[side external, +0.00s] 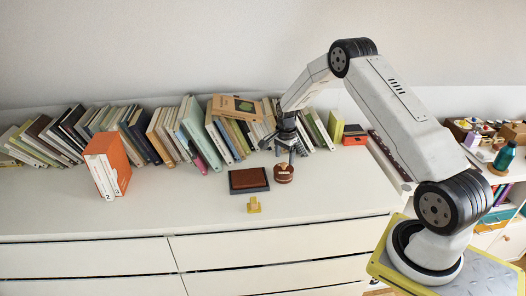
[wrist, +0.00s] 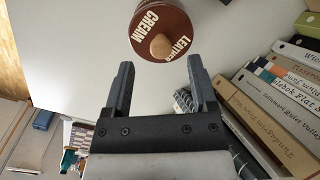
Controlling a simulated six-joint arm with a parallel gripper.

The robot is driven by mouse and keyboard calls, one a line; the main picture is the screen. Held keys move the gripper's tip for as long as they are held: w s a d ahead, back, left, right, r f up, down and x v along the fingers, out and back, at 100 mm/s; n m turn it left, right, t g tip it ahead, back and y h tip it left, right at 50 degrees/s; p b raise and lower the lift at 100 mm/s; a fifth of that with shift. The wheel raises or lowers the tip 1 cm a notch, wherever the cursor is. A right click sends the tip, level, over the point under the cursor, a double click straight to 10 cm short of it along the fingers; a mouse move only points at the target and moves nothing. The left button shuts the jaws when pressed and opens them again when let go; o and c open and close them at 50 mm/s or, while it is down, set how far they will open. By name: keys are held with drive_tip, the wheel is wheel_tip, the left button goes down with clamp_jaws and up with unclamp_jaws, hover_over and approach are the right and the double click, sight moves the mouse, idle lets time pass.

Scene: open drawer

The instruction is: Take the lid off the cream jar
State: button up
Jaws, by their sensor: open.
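The cream jar (side external: 284,177) is a small brown round jar on the white dresser top. In the wrist view its brown lid (wrist: 145,25) shows from above, with "LEATHER CREAM" in pale letters and a round wooden knob (wrist: 160,46). The lid is on the jar. My gripper (side external: 293,154) is above the jar, pointing down. In the wrist view my gripper (wrist: 160,70) is open and empty, and the knob lies just beyond its fingertips, towards the top of the picture. The jar's body is mostly hidden under the lid there.
A brown block on a dark base (side external: 248,180) lies just left of the jar, and a small yellow object (side external: 254,205) lies in front. A row of leaning books (side external: 180,135) stands behind. The dresser front is clear.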

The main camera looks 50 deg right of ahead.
sight(284, 163)
drive_tip(key=shift+f, duration=1.85)
clamp_jaws()
